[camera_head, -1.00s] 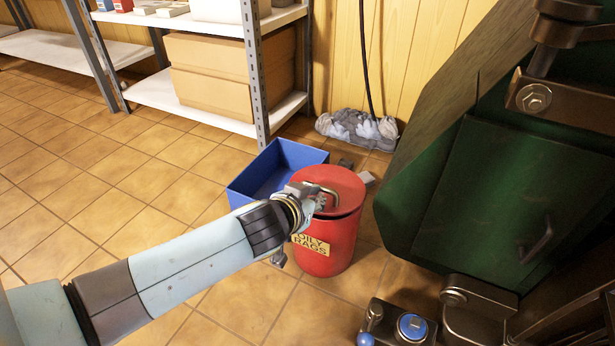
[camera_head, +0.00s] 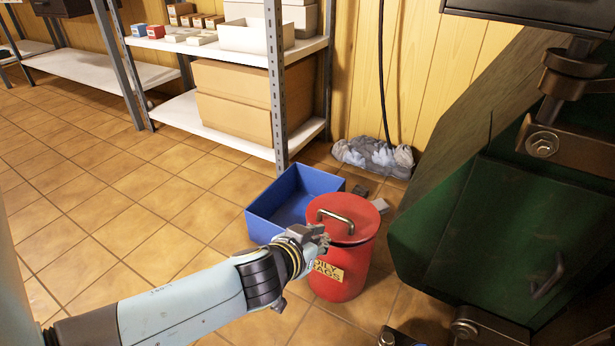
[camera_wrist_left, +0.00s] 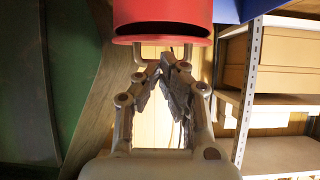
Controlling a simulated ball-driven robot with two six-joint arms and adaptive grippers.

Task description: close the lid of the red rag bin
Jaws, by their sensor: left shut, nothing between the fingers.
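The red rag bin (camera_head: 345,283) stands on the tiled floor with a yellow label on its front, partly covered by my left gripper. Its red lid (camera_head: 358,211) has a metal handle (camera_head: 336,219) on top. A dark gap shows under the lid's front edge, also in the left wrist view, between the lid (camera_wrist_left: 160,39) and the bin body (camera_wrist_left: 160,10). My left gripper (camera_head: 322,238) is shut and empty at the lid's front edge. In the left wrist view its fingertips (camera_wrist_left: 166,66) are close to the handle; I cannot tell whether they touch. My right gripper is not in view.
A blue open box (camera_head: 262,222) stands close behind the bin on the left. A green machine (camera_head: 480,235) fills the right side. Grey rags (camera_head: 372,156) lie by the wall. Shelves (camera_head: 240,140) stand behind. The floor at left is clear.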

